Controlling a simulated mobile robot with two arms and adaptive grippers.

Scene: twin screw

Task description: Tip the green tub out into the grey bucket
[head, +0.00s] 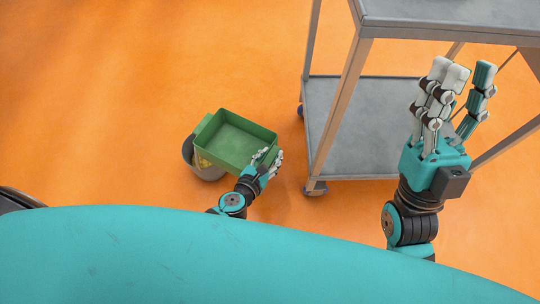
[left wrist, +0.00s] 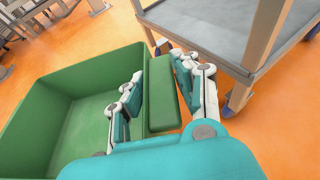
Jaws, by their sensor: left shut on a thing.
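The green tub (head: 232,145) is a rectangular open box. It also shows large in the left wrist view (left wrist: 85,122). My left gripper (head: 267,163) is shut on the tub's end handle, which lies between the fingers in the left wrist view (left wrist: 163,95). I see nothing loose on the part of the tub's floor that shows. The grey bucket (head: 207,172) is below and left of the tub, partly hidden by it. Something yellow shows at the bucket, too small to tell. My right gripper (head: 464,78) is open and empty, fingers pointing up in the picture.
A grey two-shelf trolley (head: 360,110) on castors stands to the right, its leg close to my left gripper. My right gripper is in front of it in the picture. The orange floor (head: 130,100) left of the bucket is clear.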

